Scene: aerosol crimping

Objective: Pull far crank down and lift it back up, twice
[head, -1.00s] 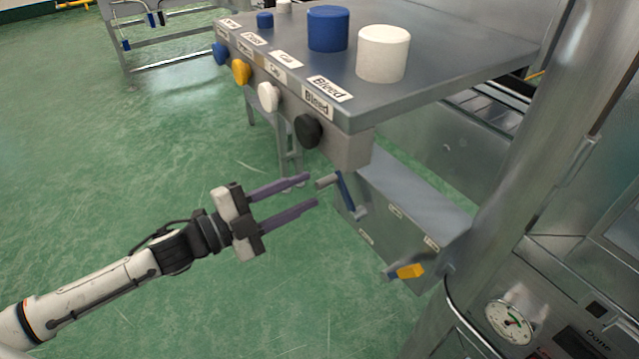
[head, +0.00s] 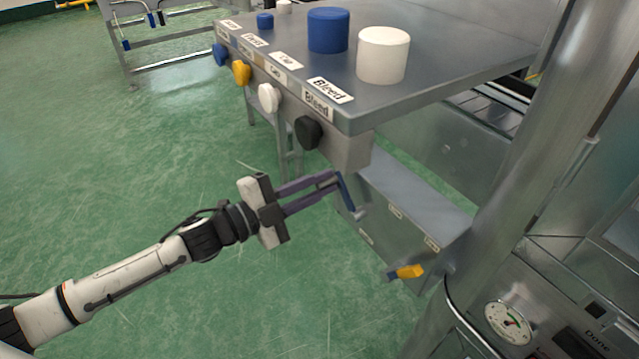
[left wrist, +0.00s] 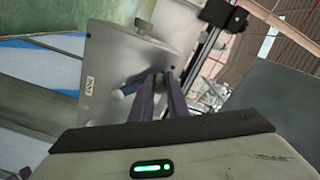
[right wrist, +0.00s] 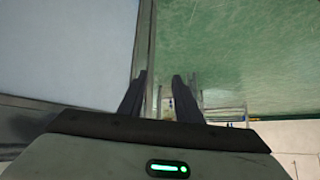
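The far crank (head: 347,196) is a blue arm on the front of the low grey box under the table, with a grey hub at its lower end. It points up and slightly left. My left gripper (head: 337,181) is at its upper end; the purple fingers lie close together around the handle, which they hide. In the left wrist view the left fingertips (left wrist: 162,76) nearly meet beside the crank's blue arm (left wrist: 131,87). My right gripper (right wrist: 160,82) shows only in the right wrist view, open and empty.
A yellow crank (head: 408,271) sits lower right on the same box (head: 390,230). Above is a grey table (head: 440,75) with coloured knobs and blue and white cylinders. A metal column and a gauge (head: 508,323) stand at right. Green floor is free at left.

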